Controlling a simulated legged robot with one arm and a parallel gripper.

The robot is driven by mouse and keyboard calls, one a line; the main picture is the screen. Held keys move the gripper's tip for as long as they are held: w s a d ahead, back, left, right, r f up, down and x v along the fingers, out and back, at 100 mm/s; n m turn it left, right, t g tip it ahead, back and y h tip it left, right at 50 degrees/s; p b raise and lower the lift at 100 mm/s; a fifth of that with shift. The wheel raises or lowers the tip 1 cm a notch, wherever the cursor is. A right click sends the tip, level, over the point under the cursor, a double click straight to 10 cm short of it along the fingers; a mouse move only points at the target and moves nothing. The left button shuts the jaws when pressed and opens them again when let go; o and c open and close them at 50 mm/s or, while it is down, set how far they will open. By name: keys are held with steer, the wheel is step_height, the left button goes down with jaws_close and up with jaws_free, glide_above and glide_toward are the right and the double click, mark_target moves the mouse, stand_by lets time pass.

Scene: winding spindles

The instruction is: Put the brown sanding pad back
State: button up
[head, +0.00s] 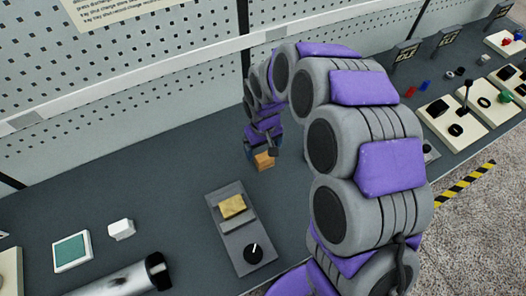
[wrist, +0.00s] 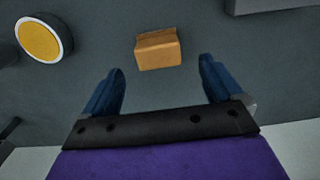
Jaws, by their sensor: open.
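A small orange-brown block, which looks like the brown sanding pad (head: 264,161), lies on the dark bench top below my gripper (head: 262,149). In the wrist view the pad (wrist: 158,50) sits just beyond the fingertips, roughly centred between them. My gripper (wrist: 160,66) is open and empty, its two blue fingers spread wider than the pad. I see no contact with the pad. A grey plate (head: 243,237) stands nearer on the bench, with a lighter tan block (head: 232,206) and a black knob (head: 254,254) on it.
A round yellow disc with a white rim (wrist: 39,40) shows at the wrist view's upper left. A white block (head: 121,229), a green-faced square (head: 72,251) and a metal cylinder (head: 125,281) lie front left. A pegboard wall (head: 120,90) stands behind. My arm hides part of the bench.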

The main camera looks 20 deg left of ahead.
mark_target(264, 156)
step_height(264, 156, up, 6)
steer(key=p, duration=0.1)
steer(key=s+d+r+m, duration=0.25)
steer(key=d+r, duration=0.35)
steer(key=d, duration=0.5)
steer(key=s+d+r+m, duration=0.2)
steer(key=s+d+r, duration=0.25)
steer(key=d, duration=0.65)
steer(key=s+d+r+m+g, duration=0.1)
steer(key=s+d+m, duration=0.1)
steer(key=s+d, duration=0.4)
steer(key=s+d+r+m, duration=0.2)
steer(key=s+d, duration=0.3)
steer(key=s, duration=0.5)
steer(key=shift+d+m+g, duration=0.35)
steer(key=shift+m+g, duration=0.05)
steer(key=shift+m, duration=0.45)
